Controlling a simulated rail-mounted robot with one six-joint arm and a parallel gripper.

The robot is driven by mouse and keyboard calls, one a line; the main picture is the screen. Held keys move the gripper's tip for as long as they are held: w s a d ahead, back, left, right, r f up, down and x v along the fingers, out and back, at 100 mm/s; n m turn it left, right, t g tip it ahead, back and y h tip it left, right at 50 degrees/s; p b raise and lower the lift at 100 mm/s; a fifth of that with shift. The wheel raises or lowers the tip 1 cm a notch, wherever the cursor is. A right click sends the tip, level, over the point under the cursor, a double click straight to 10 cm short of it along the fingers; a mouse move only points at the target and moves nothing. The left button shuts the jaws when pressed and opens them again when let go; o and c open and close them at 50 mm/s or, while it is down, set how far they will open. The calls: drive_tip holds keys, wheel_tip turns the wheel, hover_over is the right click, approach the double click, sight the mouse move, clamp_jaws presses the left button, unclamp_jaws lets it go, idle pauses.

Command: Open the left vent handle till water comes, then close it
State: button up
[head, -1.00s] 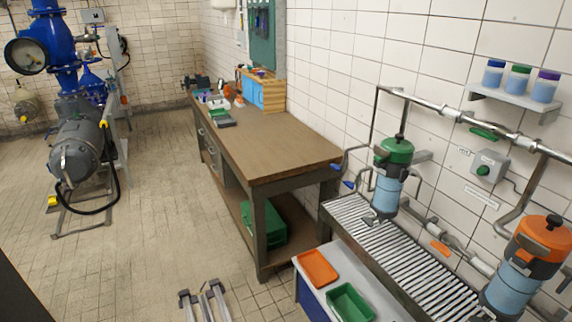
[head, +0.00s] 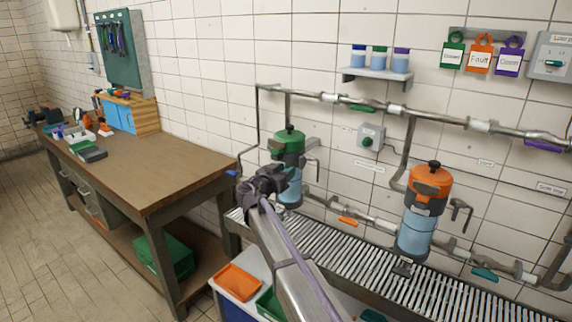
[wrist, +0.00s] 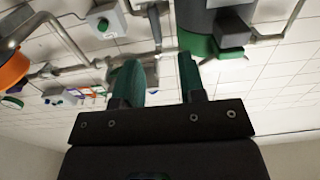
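The left vessel (head: 288,153) has a green lid and a light blue lower body, and stands at the back of the slatted grate. A grey bent fitting (head: 312,146) sticks out at its right; I cannot tell whether this is the left vent handle. My gripper (head: 266,182) is in front of this vessel and covers part of it. The wrist view looks upside down and shows my gripper (wrist: 158,78) with its two dark green fingers apart and nothing clearly held. The green lid (wrist: 200,46) is just beyond the fingers. No water shows.
An orange-lidded vessel (head: 427,205) stands to the right, with pipes along the tiled wall. A shelf with bottles (head: 378,75) and hanging tags (head: 480,55) are above. A workbench (head: 140,165) is at left.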

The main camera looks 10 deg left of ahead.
sight(300, 162)
drive_tip(key=x, duration=1.1)
drive_tip(key=shift+d, duration=0.25)
drive_tip(key=shift+s, duration=0.1)
clamp_jaws()
